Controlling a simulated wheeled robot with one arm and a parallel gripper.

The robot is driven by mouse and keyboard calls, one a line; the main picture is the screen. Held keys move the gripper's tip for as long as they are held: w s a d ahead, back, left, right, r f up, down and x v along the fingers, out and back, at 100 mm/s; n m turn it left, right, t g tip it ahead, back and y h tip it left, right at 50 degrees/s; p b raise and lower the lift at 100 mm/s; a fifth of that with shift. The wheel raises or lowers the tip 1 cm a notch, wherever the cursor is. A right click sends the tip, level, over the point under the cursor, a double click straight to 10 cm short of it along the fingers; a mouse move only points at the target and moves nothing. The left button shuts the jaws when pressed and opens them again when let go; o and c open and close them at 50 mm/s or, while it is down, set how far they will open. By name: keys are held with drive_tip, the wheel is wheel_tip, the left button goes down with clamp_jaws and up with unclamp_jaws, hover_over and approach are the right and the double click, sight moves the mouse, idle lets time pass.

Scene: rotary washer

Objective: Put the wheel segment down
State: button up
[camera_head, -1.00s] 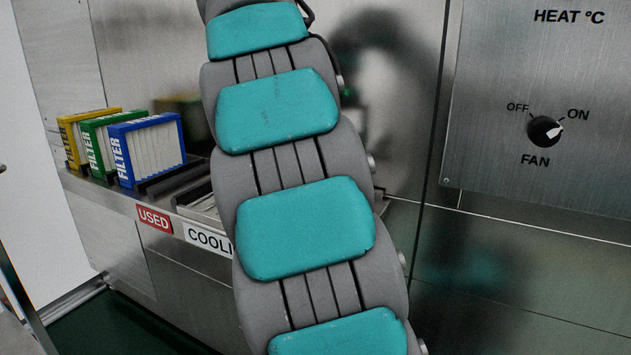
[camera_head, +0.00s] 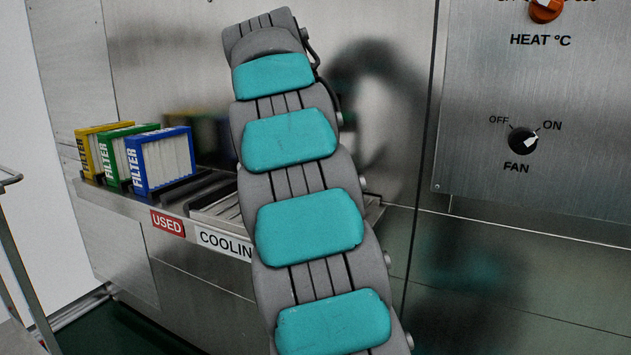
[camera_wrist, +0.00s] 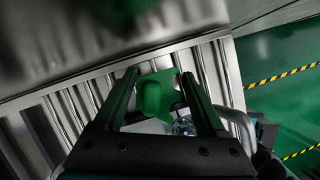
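In the wrist view, the two dark fingers of my gripper (camera_wrist: 158,76) point away from the camera, apart from each other. A bright green piece (camera_wrist: 156,97), which looks like the wheel segment, fills the gap between them and seems to touch both. Its lower part and any contact with the surface beneath are hard to make out. The gripper is over a slatted metal rack (camera_wrist: 82,105). In the head view, my grey and teal arm reaches up and away, and hides the gripper and the wheel segment.
Yellow, green and blue filters (camera_head: 160,160) stand on the steel ledge, left of my arm. Labels USED (camera_head: 168,223) and COOLING, partly covered, mark its front. A steel panel with a FAN knob (camera_head: 523,141) is at right. Green floor with yellow-black striping (camera_wrist: 283,76) shows in the wrist view.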

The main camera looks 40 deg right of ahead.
clamp_jaws()
idle(0.3)
drive_tip(key=shift+a+r, duration=0.15)
drive_tip(key=shift+a, duration=0.05)
idle(0.4)
